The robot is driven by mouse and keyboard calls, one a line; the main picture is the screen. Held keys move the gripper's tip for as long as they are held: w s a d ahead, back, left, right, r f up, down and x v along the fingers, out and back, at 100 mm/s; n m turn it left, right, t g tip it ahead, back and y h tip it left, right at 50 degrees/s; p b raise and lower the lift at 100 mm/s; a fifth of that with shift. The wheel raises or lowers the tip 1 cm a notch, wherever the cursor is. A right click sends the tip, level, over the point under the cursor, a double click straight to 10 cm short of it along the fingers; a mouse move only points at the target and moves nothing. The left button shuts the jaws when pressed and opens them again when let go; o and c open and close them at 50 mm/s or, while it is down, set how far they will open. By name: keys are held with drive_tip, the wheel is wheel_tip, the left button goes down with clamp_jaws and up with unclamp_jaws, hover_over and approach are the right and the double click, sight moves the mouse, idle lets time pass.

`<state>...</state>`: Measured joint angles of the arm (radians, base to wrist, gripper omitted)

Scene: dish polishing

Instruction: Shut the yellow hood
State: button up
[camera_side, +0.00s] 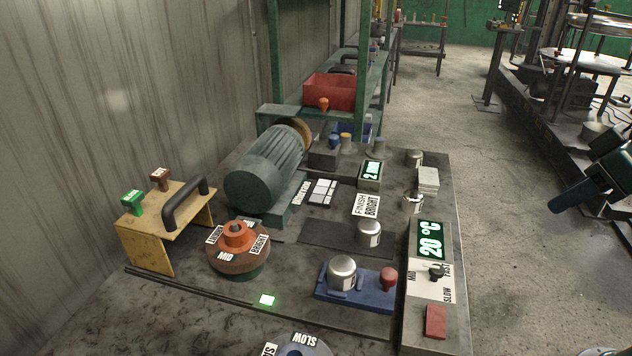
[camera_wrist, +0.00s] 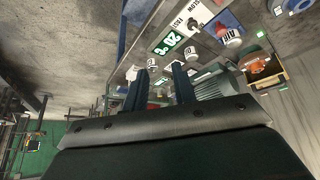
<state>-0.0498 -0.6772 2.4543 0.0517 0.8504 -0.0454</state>
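The yellow hood (camera_side: 148,246) stands at the left of the bench in the side view, a box-like cover with a black handle (camera_side: 185,204) on its top. Green and brown tagged knobs stand by its left edge. It is apart from the polishing wheel (camera_side: 301,132) on the green motor (camera_side: 265,170). The hood also shows small at the right of the wrist view (camera_wrist: 270,82). My gripper (camera_side: 556,205) is at the right edge of the side view, far from the hood. In the wrist view its two fingers (camera_wrist: 160,88) are apart with nothing held between them.
An orange dial (camera_side: 237,236) stands just right of the hood. A metal cup sits on a blue stand (camera_side: 355,302) near a red knob. A control panel (camera_side: 429,285) reading 20 °C lines the bench's right side. A green rack with a red bin (camera_side: 330,92) stands behind.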

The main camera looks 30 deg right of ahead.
drive_tip(key=w+a+r+n+t+h, duration=0.1)
drive_tip(key=w+a+n, duration=0.25)
drive_tip(key=w, duration=0.75)
drive_tip(key=w+a+r+n+t, duration=0.2)
drive_tip(key=w+a, duration=0.3)
drive_tip(key=w, duration=0.6)
drive_tip(key=n+t+y, duration=0.1)
drive_tip(key=n+t, duration=0.7)
drive_tip(key=n, duration=0.5)
approach(187, 194)
drive_tip(key=s, duration=0.3)
drive_tip(key=shift+w+a+r, duration=0.1)
drive_tip(key=shift+w+r, duration=0.1)
drive_tip(key=shift+r, duration=0.2)
drive_tip(key=shift+w, duration=0.1)
drive_tip(key=shift+w+f, duration=0.35)
drive_tip(key=shift+w, duration=1.9)
drive_tip(key=shift+w+f, duration=0.35)
drive_tip(key=shift+w, duration=1.9)
drive_tip(key=shift+w+f, duration=0.3)
drive_tip(key=shift+w, duration=1.95)
